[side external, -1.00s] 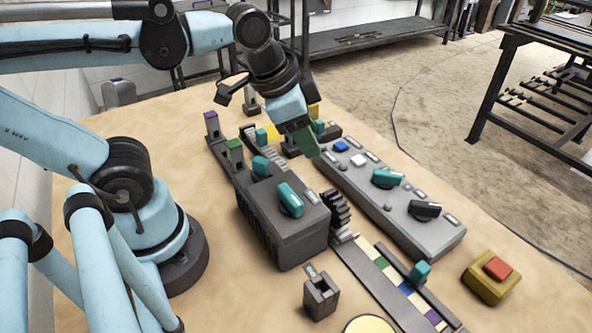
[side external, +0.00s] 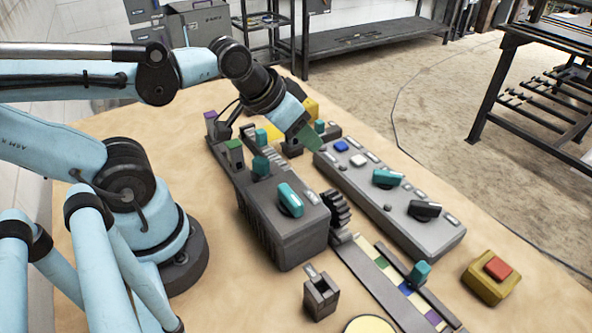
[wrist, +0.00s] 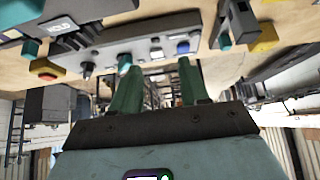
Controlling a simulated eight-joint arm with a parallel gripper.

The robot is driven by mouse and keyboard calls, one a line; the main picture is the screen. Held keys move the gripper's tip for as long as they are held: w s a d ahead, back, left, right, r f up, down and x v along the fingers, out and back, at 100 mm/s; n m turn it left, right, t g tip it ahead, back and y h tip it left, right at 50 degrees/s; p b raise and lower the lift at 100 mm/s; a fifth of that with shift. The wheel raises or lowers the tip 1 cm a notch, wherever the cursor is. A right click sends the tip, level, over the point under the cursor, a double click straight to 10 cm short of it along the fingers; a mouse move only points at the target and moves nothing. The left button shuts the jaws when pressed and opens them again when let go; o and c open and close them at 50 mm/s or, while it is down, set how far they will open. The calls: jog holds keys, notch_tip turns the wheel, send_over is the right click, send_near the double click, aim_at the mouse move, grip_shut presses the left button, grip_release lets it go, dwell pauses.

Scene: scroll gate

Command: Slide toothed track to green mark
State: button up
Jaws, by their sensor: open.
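A grey strip (side external: 352,263) with coloured squares runs toward the front right in the side view. A green square (side external: 381,264) is near its upper end. A dark bar (side external: 401,267) lies along the strip, with a teal knob (side external: 421,270) standing on it; its teeth cannot be made out. A dark toothed wheel (side external: 338,208) sits at the grey housing's right side. My gripper (side external: 308,140) has green fingers and is above the far end of the button panel, well away from the strip. In the wrist view its fingers (wrist: 156,72) are apart with nothing between them.
The grey housing (side external: 283,229) with a teal lever stands between my base and the strip. The long panel (side external: 395,203) carries buttons and knobs. A red button on a yellow box (side external: 489,285) is at right. A small dark holder (side external: 320,295) stands in front.

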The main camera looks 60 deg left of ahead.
jog(key=shift+o, duration=0.6)
jog(key=g, duration=0.7)
send_near(261, 131)
notch_tip(261, 131, down, 10)
jog(key=shift+w+a+f, duration=0.1)
jog(key=shift+f, duration=0.05)
jog(key=shift+c, duration=0.5)
grip_shut()
